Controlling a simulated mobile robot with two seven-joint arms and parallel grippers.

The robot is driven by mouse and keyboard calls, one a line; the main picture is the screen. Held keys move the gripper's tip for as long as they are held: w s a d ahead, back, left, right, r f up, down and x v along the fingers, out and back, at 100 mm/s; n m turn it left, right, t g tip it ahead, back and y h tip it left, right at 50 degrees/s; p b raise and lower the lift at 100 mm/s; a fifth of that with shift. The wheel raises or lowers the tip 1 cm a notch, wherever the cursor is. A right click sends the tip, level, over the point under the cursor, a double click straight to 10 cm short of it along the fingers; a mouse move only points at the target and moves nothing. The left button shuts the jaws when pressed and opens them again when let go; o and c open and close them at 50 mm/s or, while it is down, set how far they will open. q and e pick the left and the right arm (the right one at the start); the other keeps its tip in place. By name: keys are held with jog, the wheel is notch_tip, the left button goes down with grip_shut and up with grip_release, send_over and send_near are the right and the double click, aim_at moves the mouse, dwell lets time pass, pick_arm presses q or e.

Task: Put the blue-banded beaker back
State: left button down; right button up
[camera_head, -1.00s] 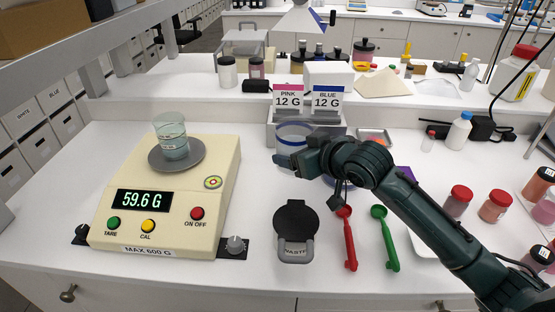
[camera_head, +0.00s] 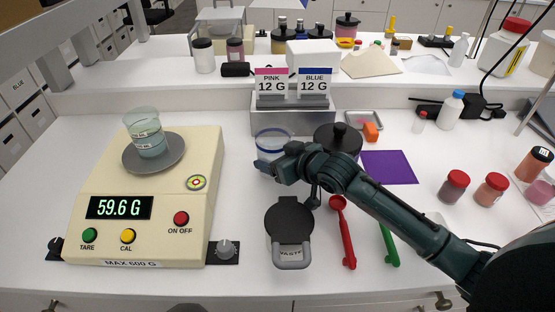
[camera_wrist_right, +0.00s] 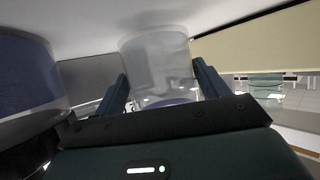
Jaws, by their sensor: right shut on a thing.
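The blue-banded beaker (camera_head: 273,144) is clear glass with a blue band near its rim. It is upright in front of the grey stand with the two cards. My right gripper (camera_head: 268,166) is shut on it from the near side. In the right wrist view the beaker (camera_wrist_right: 158,62) stands between the two fingers of my right gripper (camera_wrist_right: 162,88). Its base is hidden, so I cannot tell whether it touches the table. A second beaker (camera_head: 148,138) with pale contents stands on the scale pan (camera_head: 170,160); the display reads 59.6 G. My left gripper is not in view.
The grey card stand (camera_head: 293,122) is behind the held beaker. A dark-lidded jar (camera_head: 338,138) is close on its right, beside a purple mat (camera_head: 388,167). The waste container (camera_head: 290,222), red scoop (camera_head: 344,235) and green scoop (camera_head: 389,246) lie nearer.

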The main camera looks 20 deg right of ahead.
jog(key=shift+f, duration=0.45)
jog(key=o, duration=1.2)
jog(key=shift+f, duration=0.2)
jog(key=shift+o, duration=0.2)
jog(key=shift+r, duration=0.1)
jog(key=shift+s+d+r, duration=0.1)
jog(key=v, duration=1.1)
jog(key=shift+s, duration=0.35)
jog(key=shift+r, duration=0.1)
